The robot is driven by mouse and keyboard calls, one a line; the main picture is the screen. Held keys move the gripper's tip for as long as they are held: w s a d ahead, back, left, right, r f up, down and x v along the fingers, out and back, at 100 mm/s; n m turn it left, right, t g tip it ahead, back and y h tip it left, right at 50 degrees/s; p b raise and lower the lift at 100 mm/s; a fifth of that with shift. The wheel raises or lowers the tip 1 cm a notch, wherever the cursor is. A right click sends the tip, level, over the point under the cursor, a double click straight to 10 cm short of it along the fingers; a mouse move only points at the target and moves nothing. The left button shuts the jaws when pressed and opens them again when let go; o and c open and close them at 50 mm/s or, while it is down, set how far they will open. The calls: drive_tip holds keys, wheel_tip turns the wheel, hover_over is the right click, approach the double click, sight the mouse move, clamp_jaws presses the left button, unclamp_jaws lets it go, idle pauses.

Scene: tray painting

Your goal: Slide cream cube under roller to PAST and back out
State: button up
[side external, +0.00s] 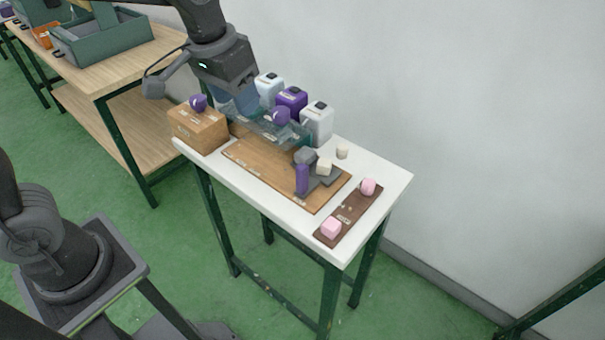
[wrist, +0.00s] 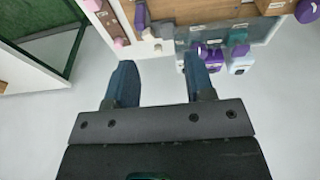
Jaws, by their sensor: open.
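A cream cube (side external: 324,167) sits on the grey plate (side external: 330,177) beside the roller, at the right end of the wooden board. A second small cream piece (side external: 342,152) lies on the white table top just behind it. The roller (side external: 305,157) has a dark grey body with a purple upright part (side external: 302,179) in front; the purple part also shows at the top of the wrist view (wrist: 140,17). My gripper (side external: 238,104) is left of the roller, over the back of the table near the clear tray. In the wrist view, its blue fingers are apart with nothing between them.
A clear tray (side external: 262,133) holds a purple-knobbed piece (side external: 281,116). White and purple bottles (side external: 317,122) stand behind it. A wooden box (side external: 197,130) with a purple knob is at left. A brown strip (side external: 350,208) with pink pieces (side external: 331,228) lies at the right end.

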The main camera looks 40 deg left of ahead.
drive_tip(key=g, duration=0.2)
hover_over(302, 167)
wheel_tip(302, 167, down, 7)
wheel_tip(302, 167, down, 15)
drive_tip(key=shift+r, duration=0.2)
clamp_jaws()
